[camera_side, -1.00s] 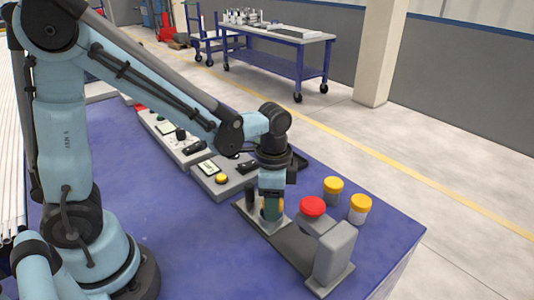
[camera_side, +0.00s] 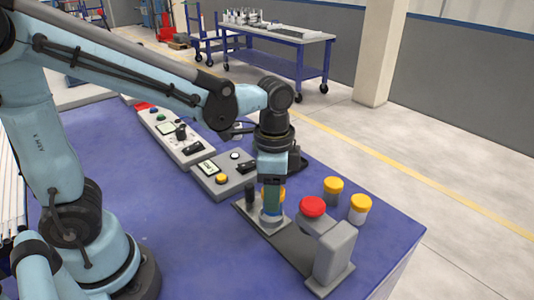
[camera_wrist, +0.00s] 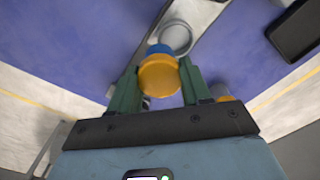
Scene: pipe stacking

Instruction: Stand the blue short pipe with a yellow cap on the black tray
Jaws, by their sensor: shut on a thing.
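My gripper (camera_side: 271,200) is shut on the blue short pipe (camera_side: 270,213) with a yellow cap, upright above the grey press fixture. In the wrist view the yellow cap (camera_wrist: 160,76) is between my green fingers (camera_wrist: 158,90), with a little blue (camera_wrist: 158,48) showing beyond it. A round grey seat (camera_wrist: 175,38) shows just past the pipe. The fingers hide much of the pipe in the side view. The black tray (camera_side: 297,161) lies behind my gripper, partly hidden. It also shows at the upper right of the wrist view (camera_wrist: 300,30), with nothing visible on it there.
The press has a red button (camera_side: 313,206) and a grey block (camera_side: 334,250) to the right of my gripper. Two yellow-topped pieces (camera_side: 333,187) (camera_side: 360,206) stand beyond it. Control boxes (camera_side: 222,176) stand to the left. The blue tabletop in front is clear.

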